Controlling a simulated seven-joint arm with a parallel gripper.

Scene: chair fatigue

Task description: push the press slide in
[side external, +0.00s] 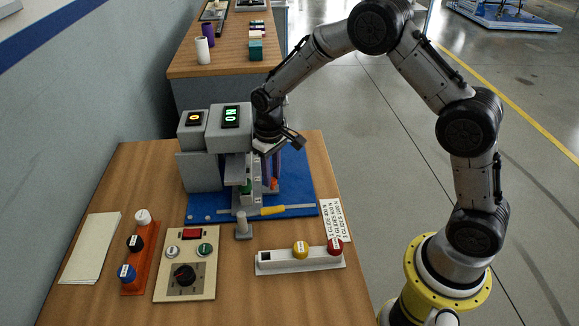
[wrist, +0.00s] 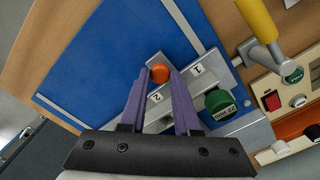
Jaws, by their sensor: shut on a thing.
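The grey press (side external: 215,150) stands on a blue base (side external: 300,190) and has two display boxes on top. Its grey slide (wrist: 187,82) carries the labels 1 and 2, an orange knob (wrist: 160,74) and a green piece (wrist: 220,104). My gripper (wrist: 160,75) has purple fingers, which are shut on the orange knob at the slide's end. In the side view my gripper (side external: 272,172) reaches down at the right of the press. The slide there is partly hidden by the press and my fingers.
In front are a control panel (side external: 187,264), an orange rack (side external: 139,257) with several knobs, and a grey holder (side external: 275,262) with yellow and red knobs.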

